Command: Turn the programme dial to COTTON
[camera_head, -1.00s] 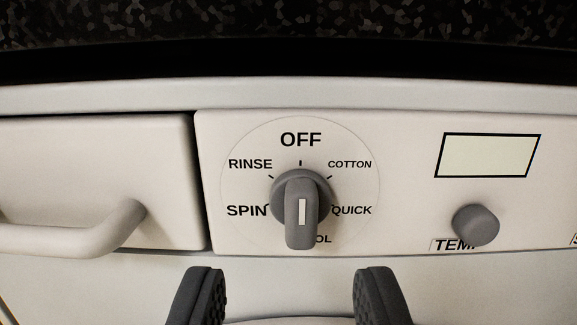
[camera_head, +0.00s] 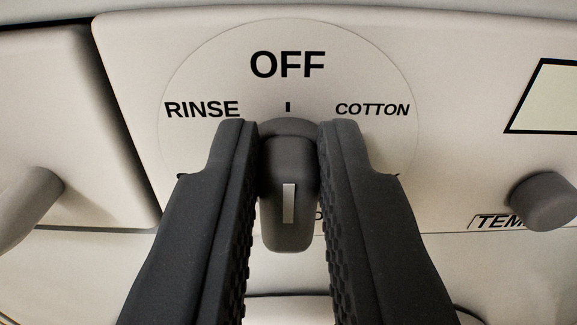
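The programme dial (camera_head: 288,225) is a grey knob with a raised handle and a white line, on a round label face on the white panel. The handle hangs straight down, away from OFF at the top, with the white line on its lower part. COTTON (camera_head: 372,110) is printed at the upper right and RINSE at the upper left. My gripper (camera_head: 288,140) has one dark finger on each side of the handle, closed in against its sides. The fingers hide the SPIN and QUICK labels, and the handle covers most of the bottom label.
A smaller round TEMP knob (camera_head: 545,202) and a display window (camera_head: 548,97) are on the panel at the right. A drawer front with a rounded handle (camera_head: 32,205) is at the left. The panel between the dial and the TEMP knob is bare.

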